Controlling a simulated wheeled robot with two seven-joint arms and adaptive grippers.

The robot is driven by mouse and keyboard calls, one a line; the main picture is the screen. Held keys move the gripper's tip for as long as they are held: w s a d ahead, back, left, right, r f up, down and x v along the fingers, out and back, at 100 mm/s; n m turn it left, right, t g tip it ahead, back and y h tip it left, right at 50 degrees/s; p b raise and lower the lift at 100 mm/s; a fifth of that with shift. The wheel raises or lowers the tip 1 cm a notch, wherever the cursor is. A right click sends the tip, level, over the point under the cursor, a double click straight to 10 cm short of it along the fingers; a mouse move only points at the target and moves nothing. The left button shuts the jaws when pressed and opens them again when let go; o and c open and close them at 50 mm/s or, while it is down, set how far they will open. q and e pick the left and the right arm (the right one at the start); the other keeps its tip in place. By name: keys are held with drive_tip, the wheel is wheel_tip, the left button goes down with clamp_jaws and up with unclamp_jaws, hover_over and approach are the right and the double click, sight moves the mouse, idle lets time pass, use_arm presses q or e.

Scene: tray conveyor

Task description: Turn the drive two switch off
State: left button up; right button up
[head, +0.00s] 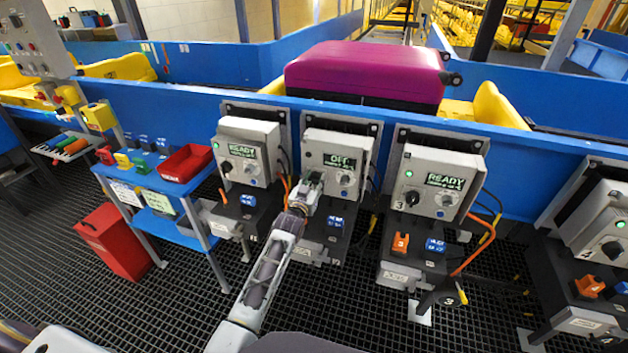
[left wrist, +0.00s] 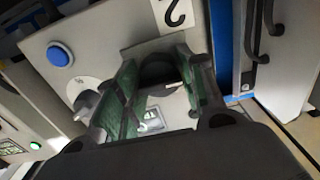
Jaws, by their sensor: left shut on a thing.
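The drive two box (head: 308,149) is the second grey control box from the left in the head view. Its display (head: 340,161) reads OFF in green. My left gripper (head: 312,184) is at the lower left of its front face and hides the switch in the head view. In the left wrist view, the green-lined fingers (left wrist: 158,90) are on either side of the dark switch knob (left wrist: 157,69) and shut on it. The small grey knob (left wrist: 86,101) and blue button (left wrist: 60,53) lie outside the fingers. The right gripper is not in view.
The drive one box (head: 249,134) and drive three box (head: 437,165) flank drive two, with displays reading READY. A magenta suitcase (head: 365,69) lies on the conveyor behind. A blue side table with a red bin (head: 187,163) stands at left. Cables hang beside the boxes.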

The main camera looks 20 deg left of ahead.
use_arm(q)
drive_tip(key=shift+f, duration=0.15)
idle(0.3)
drive_tip(key=o, duration=1)
drive_tip(key=shift+s, duration=0.15)
drive_tip(key=s, duration=1.1)
drive_tip(key=shift+s+a, duration=0.2)
drive_tip(key=shift+s, duration=0.15)
idle(0.4)
